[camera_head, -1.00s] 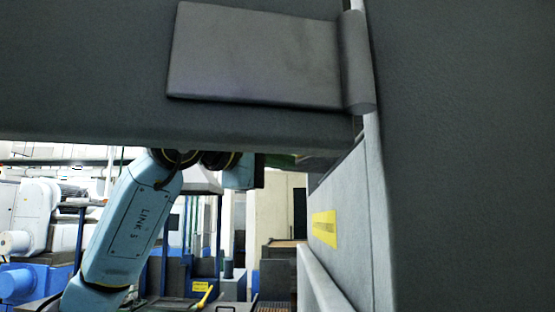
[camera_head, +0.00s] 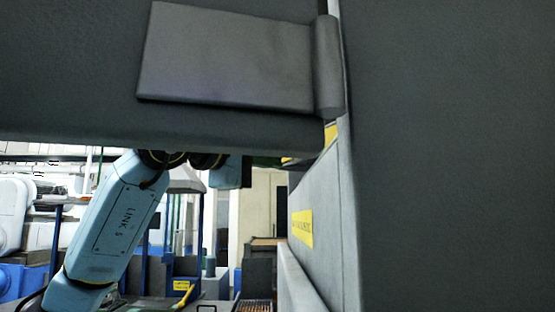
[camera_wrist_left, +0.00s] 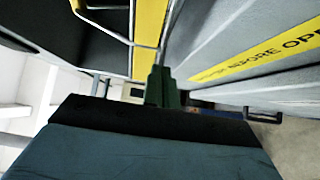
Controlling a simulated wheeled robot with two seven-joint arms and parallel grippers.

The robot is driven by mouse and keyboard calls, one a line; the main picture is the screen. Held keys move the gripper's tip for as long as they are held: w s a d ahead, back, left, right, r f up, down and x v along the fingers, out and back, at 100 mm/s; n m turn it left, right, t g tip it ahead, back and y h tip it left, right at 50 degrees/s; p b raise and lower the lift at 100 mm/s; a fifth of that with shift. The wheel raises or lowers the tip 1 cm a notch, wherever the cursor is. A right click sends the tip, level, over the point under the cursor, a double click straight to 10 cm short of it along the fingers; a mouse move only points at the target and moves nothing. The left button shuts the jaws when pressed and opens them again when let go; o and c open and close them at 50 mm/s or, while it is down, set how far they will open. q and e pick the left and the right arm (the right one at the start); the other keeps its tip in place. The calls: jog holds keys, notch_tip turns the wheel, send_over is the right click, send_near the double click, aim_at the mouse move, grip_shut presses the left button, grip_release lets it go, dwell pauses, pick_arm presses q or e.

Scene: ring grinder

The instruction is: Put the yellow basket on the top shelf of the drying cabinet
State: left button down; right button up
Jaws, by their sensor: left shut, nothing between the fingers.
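A large dark grey panel with a hinge plate (camera_head: 225,58) fills the top of the head view; it looks like part of the drying cabinet. My left arm reaches up behind its lower edge. My left gripper (camera_wrist_left: 160,85) shows in the wrist view as dark green fingers, shut and empty, between a yellow strip (camera_wrist_left: 149,30) and a grey panel. In the head view it is mostly hidden. A wire handle (camera_wrist_left: 103,8) shows near the yellow strip. I cannot identify the yellow basket or top shelf for certain. My right gripper is out of view.
A grey wall (camera_head: 440,150) blocks the right of the head view. A grey panel with a yellow label (camera_head: 302,228) stands beside it. The wrist view shows a grey panel with a yellow text strip (camera_wrist_left: 265,55) close on the right. Machines stand in the left background.

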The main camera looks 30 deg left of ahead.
pick_arm(q)
jog(key=s+a+r+p, duration=0.3)
jog(key=s+a, duration=0.2)
jog(key=s, duration=0.5)
jog(key=w+d+p, duration=0.3)
jog(key=w+d, duration=0.3)
jog(key=w, duration=0.5)
jog(key=shift+w+d+h, duration=0.15)
jog(key=shift+d+h, duration=0.1)
jog(key=shift+h, duration=0.05)
